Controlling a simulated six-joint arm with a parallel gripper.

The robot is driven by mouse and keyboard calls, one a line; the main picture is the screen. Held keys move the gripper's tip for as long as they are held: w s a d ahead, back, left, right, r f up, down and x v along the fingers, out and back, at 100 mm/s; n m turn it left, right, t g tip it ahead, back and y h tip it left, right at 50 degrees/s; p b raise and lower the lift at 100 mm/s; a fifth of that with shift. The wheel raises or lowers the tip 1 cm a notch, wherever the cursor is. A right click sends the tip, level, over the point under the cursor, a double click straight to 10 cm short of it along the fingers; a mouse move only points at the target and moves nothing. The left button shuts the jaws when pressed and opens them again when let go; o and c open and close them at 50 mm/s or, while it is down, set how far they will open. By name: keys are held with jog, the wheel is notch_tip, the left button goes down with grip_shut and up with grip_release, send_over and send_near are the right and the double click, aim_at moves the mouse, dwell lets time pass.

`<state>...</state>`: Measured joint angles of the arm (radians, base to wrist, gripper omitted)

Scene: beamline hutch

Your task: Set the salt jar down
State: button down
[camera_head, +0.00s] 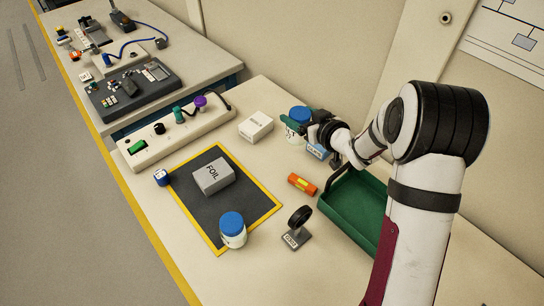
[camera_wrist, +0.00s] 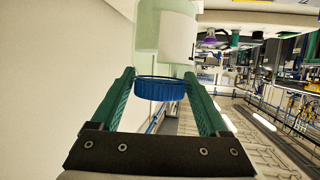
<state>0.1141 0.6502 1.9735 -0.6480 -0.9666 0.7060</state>
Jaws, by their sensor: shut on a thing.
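The salt jar (camera_head: 293,136), pale with a blue lid, is in my gripper (camera_head: 312,123) near the back of the bench; its label is only partly visible. In the wrist view the jar's pale green body (camera_wrist: 148,28) with a white label lies beyond the fingertips. Its blue lid (camera_wrist: 160,90) is between the two green fingers of my gripper (camera_wrist: 159,76), which is shut on it. I cannot tell whether the jar's base touches the bench. A second blue-lidded jar (camera_head: 233,238) stands on the front corner of the dark, yellow-edged mat (camera_head: 185,185).
The FOIL box (camera_head: 213,178) is on the mat.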

jog(key=s+d+m+h, duration=0.1)
jog(key=s+d+h, duration=0.15)
jog(key=d, duration=0.25)
jog(key=shift+m+t, duration=0.4)
jog(key=a+f, duration=0.3)
jog(key=w+a+f, duration=0.1)
jog(key=a+f, duration=0.3)
jog(key=w+a+f, duration=0.1)
jog(key=a+f, duration=0.2)
jog(key=f, duration=0.1)
jog(key=shift+w+a+f, duration=0.2)
jog(key=shift+a, duration=0.2)
jog(key=shift+f, duration=0.1)
grip_release()
jog(key=shift+f, duration=0.1)
